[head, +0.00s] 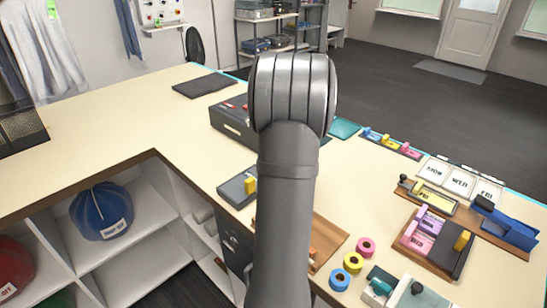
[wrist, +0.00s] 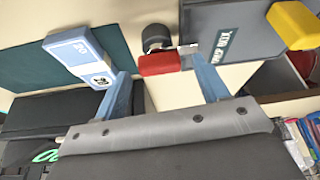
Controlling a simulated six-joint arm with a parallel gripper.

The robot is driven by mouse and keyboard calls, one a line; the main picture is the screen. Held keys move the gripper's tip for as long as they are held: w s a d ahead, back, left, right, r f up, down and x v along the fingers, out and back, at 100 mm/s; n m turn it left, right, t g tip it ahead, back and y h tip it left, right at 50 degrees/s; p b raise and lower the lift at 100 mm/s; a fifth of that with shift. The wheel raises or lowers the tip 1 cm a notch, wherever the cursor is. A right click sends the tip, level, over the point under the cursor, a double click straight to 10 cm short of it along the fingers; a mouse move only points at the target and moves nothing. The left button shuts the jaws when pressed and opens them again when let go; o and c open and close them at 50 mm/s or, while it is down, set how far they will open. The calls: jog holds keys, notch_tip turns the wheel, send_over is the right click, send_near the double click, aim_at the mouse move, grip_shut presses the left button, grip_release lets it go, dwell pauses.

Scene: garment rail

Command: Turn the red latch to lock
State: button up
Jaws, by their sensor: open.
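The red latch (wrist: 160,64) shows in the wrist view as a small red block below a dark round knob (wrist: 156,38), with a small metal piece at its right. It lies beside the edge of a grey lettered box (wrist: 222,65). My gripper (wrist: 161,75) is open, with one blue finger to the left of the latch and the other to its right. I see gaps on both sides and cannot tell how far the latch is from the fingertips in depth. In the head view my arm hides the gripper, and I cannot make out this latch for certain.
A yellow handle (wrist: 293,24) sits on the grey box. A blue-and-white tagged piece (wrist: 78,58) lies near the left finger. In the head view, a dark case (head: 230,121) and coloured tape rolls (head: 353,262) stand on the counter, whose left part (head: 110,135) is clear.

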jog(key=shift+w+a+f, duration=0.1)
jog(key=shift+a+f, duration=0.05)
jog(key=shift+f, duration=0.3)
jog(key=shift+c, duration=0.2)
jog(key=c, duration=0.9)
jog(key=shift+m+t, duration=0.3)
jog(key=shift+m, duration=0.5)
jog(key=shift+c, duration=0.2)
jog(key=o, duration=1)
jog(key=shift+r, duration=0.1)
jog(key=v, duration=1.7)
jog(key=shift+a+r, duration=0.15)
jog(key=shift+r, duration=0.1)
jog(key=shift+f, duration=0.1)
